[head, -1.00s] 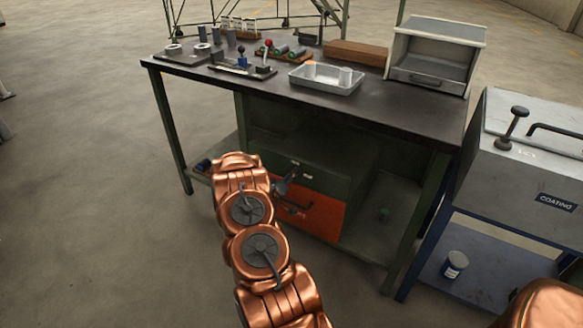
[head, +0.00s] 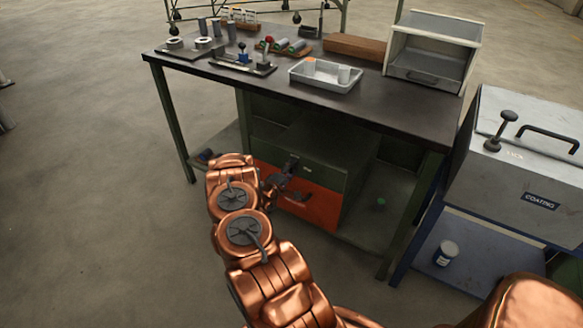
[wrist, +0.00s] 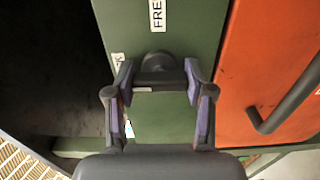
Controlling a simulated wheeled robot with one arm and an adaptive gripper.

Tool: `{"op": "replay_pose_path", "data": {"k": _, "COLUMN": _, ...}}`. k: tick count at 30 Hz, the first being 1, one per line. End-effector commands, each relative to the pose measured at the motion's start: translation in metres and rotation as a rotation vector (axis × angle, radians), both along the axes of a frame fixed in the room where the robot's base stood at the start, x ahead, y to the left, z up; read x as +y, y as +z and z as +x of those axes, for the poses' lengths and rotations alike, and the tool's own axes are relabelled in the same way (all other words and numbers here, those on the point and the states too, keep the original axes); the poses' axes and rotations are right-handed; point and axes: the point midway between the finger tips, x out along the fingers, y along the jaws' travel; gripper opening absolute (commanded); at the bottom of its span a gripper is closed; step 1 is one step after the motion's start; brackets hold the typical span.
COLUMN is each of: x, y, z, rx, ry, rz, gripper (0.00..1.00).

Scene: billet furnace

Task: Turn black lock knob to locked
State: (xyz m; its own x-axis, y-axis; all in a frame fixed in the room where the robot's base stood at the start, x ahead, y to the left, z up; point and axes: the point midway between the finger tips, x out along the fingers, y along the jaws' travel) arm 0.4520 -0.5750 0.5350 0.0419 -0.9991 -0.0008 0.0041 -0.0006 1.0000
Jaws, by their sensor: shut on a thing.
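The black lock knob (wrist: 158,66) sits on the green drawer front (wrist: 185,30) in the wrist view. My gripper (wrist: 158,82) is shut on the knob, with one finger at each side of it. A white label reading FREE (wrist: 157,14) is above the knob, and a partly cut-off white label (wrist: 118,62) is to its left. The knob's pointer direction cannot be told. In the head view my gripper (head: 280,185) is at the cabinet front below the bench, and the knob cannot be made out there.
An orange drawer (head: 312,206) with a dark bar handle (wrist: 287,98) is beside my gripper. The workbench top (head: 390,115) overhangs the cabinet. A grey coating box (head: 525,165) stands at right.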

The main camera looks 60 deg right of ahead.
Motion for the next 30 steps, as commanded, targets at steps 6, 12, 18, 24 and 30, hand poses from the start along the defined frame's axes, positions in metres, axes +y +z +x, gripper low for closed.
{"op": "replay_pose_path", "data": {"k": 6, "x": 0.0001, "y": 0.0005, "z": 0.0012, "rx": 0.012, "ry": 0.002, "rz": -0.001, "gripper": 0.19}}
{"op": "replay_pose_path", "data": {"k": 12, "x": 0.0002, "y": 0.0004, "z": 0.0012, "rx": 0.012, "ry": 0.003, "rz": -0.002, "gripper": 0.19}}
{"op": "replay_pose_path", "data": {"k": 18, "x": 0.0001, "y": 0.0003, "z": 0.0010, "rx": 0.011, "ry": 0.002, "rz": -0.001, "gripper": 0.69}}
{"op": "replay_pose_path", "data": {"k": 24, "x": 0.0000, "y": 0.0001, "z": 0.0004, "rx": 0.011, "ry": 0.001, "rz": -0.001, "gripper": 0.79}}
{"op": "replay_pose_path", "data": {"k": 30, "x": 0.0004, "y": -0.0001, "z": 0.0004, "rx": 0.011, "ry": 0.001, "rz": -0.001, "gripper": 0.79}}
